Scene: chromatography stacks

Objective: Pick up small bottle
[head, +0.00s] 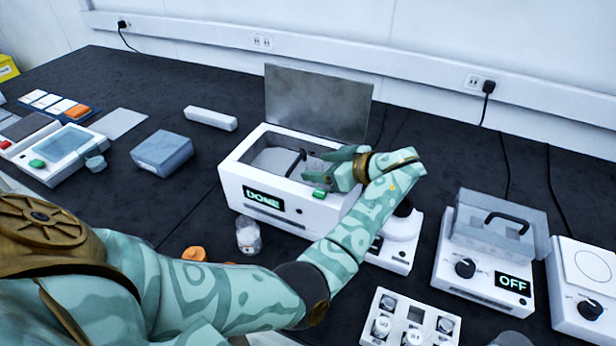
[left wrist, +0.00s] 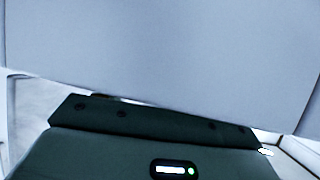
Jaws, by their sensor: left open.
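A small clear bottle (head: 248,237) with whitish contents stands upright on the dark bench, at the front left corner of a white machine. The machine (head: 290,213) shows DONE and has its lid raised. My left gripper (head: 322,166) is open over the machine's open top, to the right of and beyond the bottle, apart from it. Nothing shows between its fingers. In the left wrist view a large pale surface fills the upper part above my dark green gripper body, and the bottle does not show. My right gripper is not in view.
An orange object (head: 194,254) lies left of the bottle, partly behind my left arm. A white rack (head: 372,314) with several vials is at the front. A machine reading OFF (head: 478,285) stands right. A blue-grey box (head: 162,152) sits left, with bare bench around it.

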